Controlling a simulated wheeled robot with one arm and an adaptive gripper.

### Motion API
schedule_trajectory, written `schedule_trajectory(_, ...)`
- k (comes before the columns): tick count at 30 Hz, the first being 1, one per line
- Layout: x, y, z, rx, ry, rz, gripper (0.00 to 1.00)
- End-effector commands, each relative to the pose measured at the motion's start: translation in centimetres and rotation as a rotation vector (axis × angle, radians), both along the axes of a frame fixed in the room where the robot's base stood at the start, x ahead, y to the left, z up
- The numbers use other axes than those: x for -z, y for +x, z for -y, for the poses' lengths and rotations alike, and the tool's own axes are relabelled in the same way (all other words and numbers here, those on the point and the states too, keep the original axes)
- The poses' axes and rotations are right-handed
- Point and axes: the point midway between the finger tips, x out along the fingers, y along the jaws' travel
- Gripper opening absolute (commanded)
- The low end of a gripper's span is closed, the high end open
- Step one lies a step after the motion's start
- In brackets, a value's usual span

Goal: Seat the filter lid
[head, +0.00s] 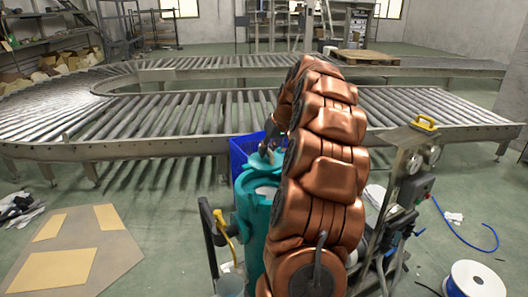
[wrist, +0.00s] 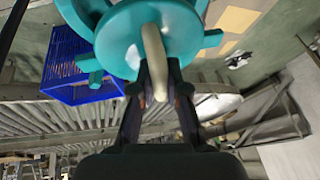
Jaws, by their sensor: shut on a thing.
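The teal filter lid (wrist: 183,38) is a round disc with a cream bar handle (wrist: 154,52). My gripper (wrist: 159,92) is shut on this handle in the wrist view. Behind the lid, partly covered by it, is the teal filter housing (wrist: 106,22) with lugs sticking out around its rim. In the head view the housing (head: 251,222) stands upright below my gripper (head: 264,152), partly hidden by my copper arm. The lid (head: 264,160) shows only in part there. I cannot tell whether the lid touches the housing.
A blue crate (head: 239,150) is behind the housing, also in the wrist view (wrist: 66,62). A roller conveyor (head: 170,145) runs behind. A gauge panel with a yellow handle (head: 425,123) stands right of my arm. A dark rail (head: 208,235) is left of the housing. A hose spool (head: 474,280) lies lower right.

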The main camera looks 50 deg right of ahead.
Motion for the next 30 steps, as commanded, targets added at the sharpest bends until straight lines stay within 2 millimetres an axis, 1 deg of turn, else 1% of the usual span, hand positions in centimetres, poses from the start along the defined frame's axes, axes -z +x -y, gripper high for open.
schedule_trajectory(6, -0.1, -0.1, 0.2, 0.005, -0.001, 0.001, 0.0)
schedule_trajectory(16, 0.1, -0.3, 0.0, 0.001, 0.001, 0.003, 0.0)
schedule_trajectory(30, 3.7, -0.2, -0.1, 0.0, 0.003, 0.002, 0.0)
